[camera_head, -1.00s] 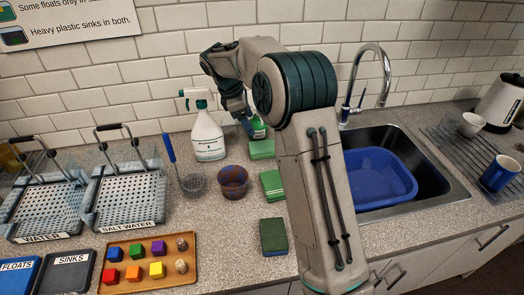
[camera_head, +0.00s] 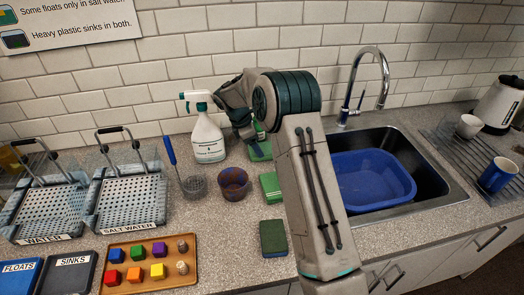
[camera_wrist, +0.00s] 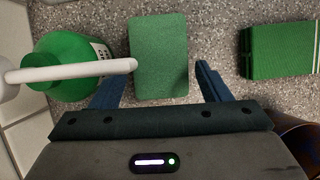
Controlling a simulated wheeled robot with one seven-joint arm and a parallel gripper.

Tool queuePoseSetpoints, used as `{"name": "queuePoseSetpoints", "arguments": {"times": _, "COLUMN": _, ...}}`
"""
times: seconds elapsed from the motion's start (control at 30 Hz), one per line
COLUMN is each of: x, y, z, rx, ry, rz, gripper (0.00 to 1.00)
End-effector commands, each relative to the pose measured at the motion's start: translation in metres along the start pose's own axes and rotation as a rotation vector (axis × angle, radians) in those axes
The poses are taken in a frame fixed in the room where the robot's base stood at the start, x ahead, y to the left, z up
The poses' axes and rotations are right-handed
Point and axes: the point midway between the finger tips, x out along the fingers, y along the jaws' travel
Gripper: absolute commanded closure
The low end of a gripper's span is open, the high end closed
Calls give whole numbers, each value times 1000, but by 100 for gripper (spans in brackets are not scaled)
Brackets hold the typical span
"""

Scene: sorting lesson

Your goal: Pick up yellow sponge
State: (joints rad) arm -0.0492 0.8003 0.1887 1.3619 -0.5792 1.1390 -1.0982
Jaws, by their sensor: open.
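No plainly yellow sponge shows; the sponge-like blocks all look green from above. In the wrist view a green block (camera_wrist: 160,50) lies flat on the counter ahead of my open gripper (camera_wrist: 158,82), lined up with the gap between its two blue fingers. The same block (camera_head: 261,152) shows in the head view near the wall, partly hidden by my arm. A second green block (camera_head: 271,187), with pale stripes along one edge, lies nearer the front and shows at right in the wrist view (camera_wrist: 278,50). A darker green block (camera_head: 273,238) lies near the counter's front. My fingers are hidden in the head view.
A green bottle (camera_wrist: 72,55) with a white spout stands close by my left-hand finger. A spray bottle (camera_head: 208,140) and a brown cup (camera_head: 233,180) stand left of the blocks. The sink with a blue basin (camera_head: 372,180) is right of my arm.

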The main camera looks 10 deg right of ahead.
Motion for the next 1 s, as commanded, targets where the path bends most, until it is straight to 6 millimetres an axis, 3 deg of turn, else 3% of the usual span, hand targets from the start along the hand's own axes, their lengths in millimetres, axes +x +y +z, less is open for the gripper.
{"name": "queuePoseSetpoints", "arguments": {"times": 0.2, "x": 27, "y": 0, "z": 1, "rx": -1, "ry": -1, "rz": -1, "gripper": 30}}
{"name": "queuePoseSetpoints", "arguments": {"times": 0.47, "x": 30, "y": 0, "z": 0, "rx": 0, "ry": 0, "rz": 1, "gripper": 30}}
{"name": "queuePoseSetpoints", "arguments": {"times": 0.6, "x": 30, "y": 0, "z": 0, "rx": 0, "ry": 0, "rz": 1, "gripper": 63}}
{"name": "queuePoseSetpoints", "arguments": {"times": 1.0, "x": 28, "y": 0, "z": 1, "rx": 1, "ry": 0, "rz": 1, "gripper": 66}}
